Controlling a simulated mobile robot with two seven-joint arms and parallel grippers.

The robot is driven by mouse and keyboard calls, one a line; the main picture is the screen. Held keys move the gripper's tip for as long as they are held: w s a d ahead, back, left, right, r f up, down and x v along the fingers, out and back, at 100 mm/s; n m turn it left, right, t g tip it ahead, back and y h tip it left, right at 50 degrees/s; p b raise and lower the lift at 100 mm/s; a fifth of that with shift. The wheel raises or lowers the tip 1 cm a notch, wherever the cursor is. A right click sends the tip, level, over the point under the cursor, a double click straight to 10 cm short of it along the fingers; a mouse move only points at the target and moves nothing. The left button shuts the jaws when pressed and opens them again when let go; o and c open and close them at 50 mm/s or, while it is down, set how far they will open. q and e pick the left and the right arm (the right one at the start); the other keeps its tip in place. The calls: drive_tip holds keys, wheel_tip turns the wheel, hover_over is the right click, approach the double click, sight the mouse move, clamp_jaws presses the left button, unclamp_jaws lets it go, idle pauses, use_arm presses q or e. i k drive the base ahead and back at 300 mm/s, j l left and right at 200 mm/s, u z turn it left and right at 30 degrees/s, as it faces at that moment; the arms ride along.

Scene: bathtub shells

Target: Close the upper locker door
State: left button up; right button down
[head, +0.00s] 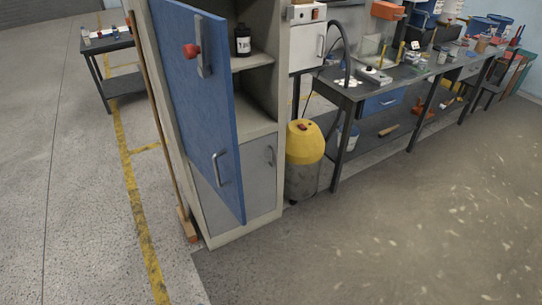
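The locker (257,109) stands left of the middle of the head view. Its upper door (201,103) is blue and stands open, swung out towards me on the left side. Inside the upper part, a dark bottle (243,40) stands on a shelf. The grey lower door (262,172) looks shut, partly hidden behind the blue door. Neither of my grippers shows in this view.
A broom (187,225) leans at the locker's left side. A yellow-topped bin (305,142) stands to its right, beside a long cluttered workbench (352,91). A small table (108,45) stands at the back left. The floor (400,230) at the front right is clear.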

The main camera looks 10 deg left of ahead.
sight(204, 110)
drive_tip(key=j+z, duration=0.15)
drive_tip(key=z, duration=0.25)
drive_tip(key=j+z, duration=0.15)
drive_tip(key=z, duration=0.3)
drive_tip(key=j+z, duration=0.15)
drive_tip(key=z, duration=0.25)
drive_tip(key=k+j, duration=0.1)
drive_tip(key=j, duration=0.55)
drive_tip(key=k+j, duration=0.1)
drive_tip(key=j, duration=0.55)
drive_tip(key=k+j, duration=0.1)
drive_tip(key=j, duration=0.55)
drive_tip(key=k+j, duration=0.1)
drive_tip(key=j, duration=1.2)
drive_tip(key=k, duration=0.05)
